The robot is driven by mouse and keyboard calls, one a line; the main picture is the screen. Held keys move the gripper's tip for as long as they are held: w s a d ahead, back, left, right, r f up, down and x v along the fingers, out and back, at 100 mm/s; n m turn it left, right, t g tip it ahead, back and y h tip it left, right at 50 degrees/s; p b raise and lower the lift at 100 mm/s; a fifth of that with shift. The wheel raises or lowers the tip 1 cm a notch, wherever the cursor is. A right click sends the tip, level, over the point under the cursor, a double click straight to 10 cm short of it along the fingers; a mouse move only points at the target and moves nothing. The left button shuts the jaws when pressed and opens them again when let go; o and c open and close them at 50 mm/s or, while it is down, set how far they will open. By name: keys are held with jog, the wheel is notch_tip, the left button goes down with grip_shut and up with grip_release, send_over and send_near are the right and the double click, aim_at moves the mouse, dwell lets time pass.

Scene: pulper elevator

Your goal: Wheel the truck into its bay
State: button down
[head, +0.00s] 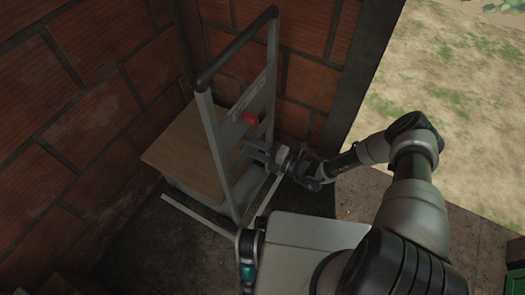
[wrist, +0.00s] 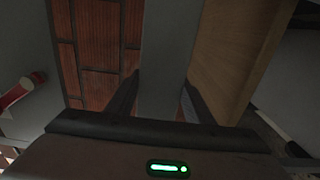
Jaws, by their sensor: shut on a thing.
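The truck (head: 212,135) is an upright grey hand truck with a black top handle, standing in the brick corner. My gripper (head: 268,153) is shut on a grey bar of the truck's frame. In the wrist view the bar (wrist: 165,60) runs between my two fingers (wrist: 156,100), with the tan load to its right.
Brick walls (head: 75,110) close in the left and back. A dark post (head: 365,65) edges the opening at right, with sandy, grassy ground (head: 460,110) outside.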

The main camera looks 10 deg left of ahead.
jog(key=c, duration=0.8)
grip_release()
jog(key=shift+d+f, duration=0.1)
jog(key=shift+f, duration=0.2)
jog(key=shift+r, duration=0.15)
jog(key=shift+r, duration=0.1)
jog(key=v, duration=1.1)
jog(key=shift+s+d, duration=0.2)
jog(key=shift+d, duration=0.15)
